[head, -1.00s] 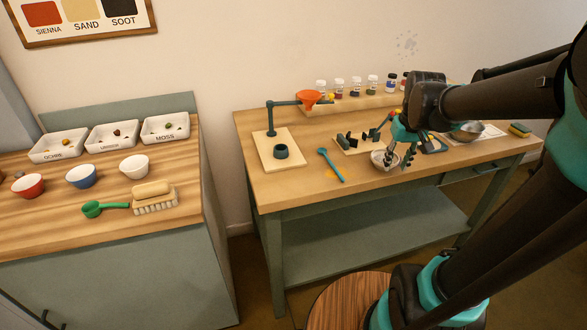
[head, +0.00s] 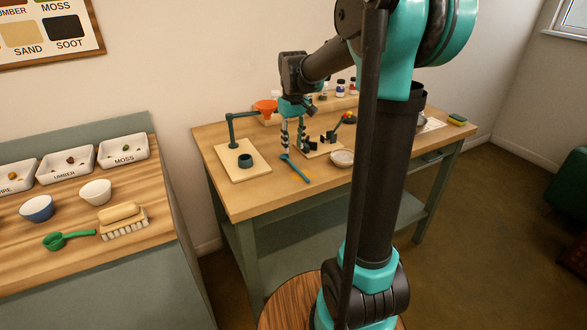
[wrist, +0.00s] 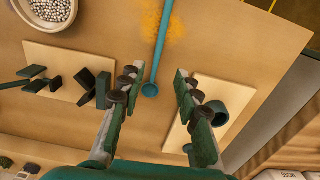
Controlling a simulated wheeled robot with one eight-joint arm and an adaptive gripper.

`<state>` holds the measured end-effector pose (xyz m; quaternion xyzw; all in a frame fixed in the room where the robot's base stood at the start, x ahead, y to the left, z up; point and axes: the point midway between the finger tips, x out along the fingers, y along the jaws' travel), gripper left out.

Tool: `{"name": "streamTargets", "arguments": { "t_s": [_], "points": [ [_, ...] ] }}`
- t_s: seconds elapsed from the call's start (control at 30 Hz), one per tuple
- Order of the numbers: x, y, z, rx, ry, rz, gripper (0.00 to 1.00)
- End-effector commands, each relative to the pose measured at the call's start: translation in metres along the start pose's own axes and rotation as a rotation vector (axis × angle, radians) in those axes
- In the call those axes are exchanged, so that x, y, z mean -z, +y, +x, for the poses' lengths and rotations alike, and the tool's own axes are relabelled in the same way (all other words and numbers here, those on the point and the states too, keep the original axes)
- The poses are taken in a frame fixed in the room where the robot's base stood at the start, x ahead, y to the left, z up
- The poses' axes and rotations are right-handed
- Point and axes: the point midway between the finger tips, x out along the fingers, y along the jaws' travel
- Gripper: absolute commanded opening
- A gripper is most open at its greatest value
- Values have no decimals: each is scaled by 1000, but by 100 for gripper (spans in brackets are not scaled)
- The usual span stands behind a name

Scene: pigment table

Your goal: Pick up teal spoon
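The teal spoon (head: 297,171) lies on the wooden work table (head: 240,205). In the wrist view the spoon (wrist: 161,45) has its handle running away to the top edge and its small round bowl end near my gripper. A yellow powder patch (wrist: 178,26) lies at its handle. My gripper (head: 292,148) points down above the bowl end of the spoon. In the wrist view my gripper (wrist: 160,78) is open and empty, with the bowl end showing between its two fingers. The height gap between fingertips and spoon is hard to tell.
A board (head: 258,172) with a dark teal cup (head: 245,161) and a stand holding an orange funnel (head: 266,106) is left of my gripper.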

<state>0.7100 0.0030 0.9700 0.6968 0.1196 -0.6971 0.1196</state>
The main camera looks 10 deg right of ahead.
Motion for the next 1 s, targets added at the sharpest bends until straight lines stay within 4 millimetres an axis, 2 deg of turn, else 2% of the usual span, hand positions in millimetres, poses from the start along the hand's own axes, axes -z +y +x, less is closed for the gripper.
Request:
{"name": "streamTargets", "arguments": {
  "t_s": [0.1, 0.37, 0.63, 0.77, 0.97, 1.0],
  "points": [
    [0, 0, 17, 0, 0, 0, 33],
    [0, 1, 34, 0, 0, 0, 33],
    [-2, 2, 70, 0, 0, 0, 33],
    [-2, 2, 78, 0, 0, 0, 33],
    [-2, 2, 78, 0, 0, 0, 33],
    [-2, 2, 78, 0, 0, 0, 31]
  ]
}}
